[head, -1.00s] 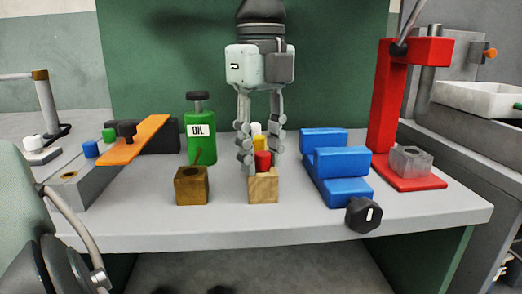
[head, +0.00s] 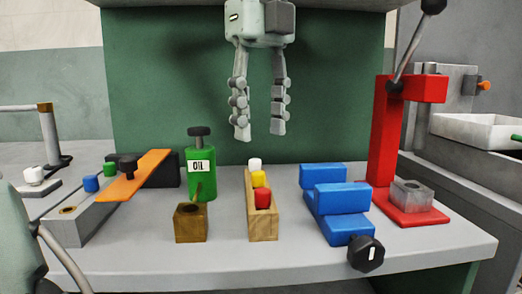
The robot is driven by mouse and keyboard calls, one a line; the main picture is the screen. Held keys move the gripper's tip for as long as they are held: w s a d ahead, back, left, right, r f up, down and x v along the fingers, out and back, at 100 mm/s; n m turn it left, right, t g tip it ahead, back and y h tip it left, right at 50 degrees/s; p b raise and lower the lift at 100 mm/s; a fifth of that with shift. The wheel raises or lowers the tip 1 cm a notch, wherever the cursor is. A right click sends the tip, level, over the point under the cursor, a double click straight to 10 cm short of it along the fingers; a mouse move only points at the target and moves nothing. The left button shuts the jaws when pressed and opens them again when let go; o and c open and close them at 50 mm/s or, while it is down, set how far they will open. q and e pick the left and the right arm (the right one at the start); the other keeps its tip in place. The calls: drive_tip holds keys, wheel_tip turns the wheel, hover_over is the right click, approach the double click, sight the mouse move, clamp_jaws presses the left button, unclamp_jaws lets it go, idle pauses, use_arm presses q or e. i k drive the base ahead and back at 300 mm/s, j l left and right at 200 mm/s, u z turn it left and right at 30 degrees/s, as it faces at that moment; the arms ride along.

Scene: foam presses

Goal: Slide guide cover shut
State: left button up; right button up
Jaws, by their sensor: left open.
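The near end of the block is uncovered and shows a round brass-coloured hole (head: 67,211). My left gripper (head: 260,132) hangs at the upper middle, to the right of the cover and well apart from it. Its fingers are spread with nothing between them. My right gripper is not in view.
A blue cap (head: 91,183) and a green cap (head: 110,169) sit beside the cover. The green oil bottle (head: 201,178), a brown block (head: 191,223) and a wooden rack (head: 263,225) of coloured pegs stand mid-bench. Blue blocks (head: 341,197) and a red press (head: 386,145) are at right.

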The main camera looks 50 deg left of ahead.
sight(136, 172)
drive_tip(key=k+l, duration=0.55)
drive_tip(key=l, duration=0.2)
drive_tip(key=k+l, duration=0.6)
drive_tip(key=l, duration=0.1)
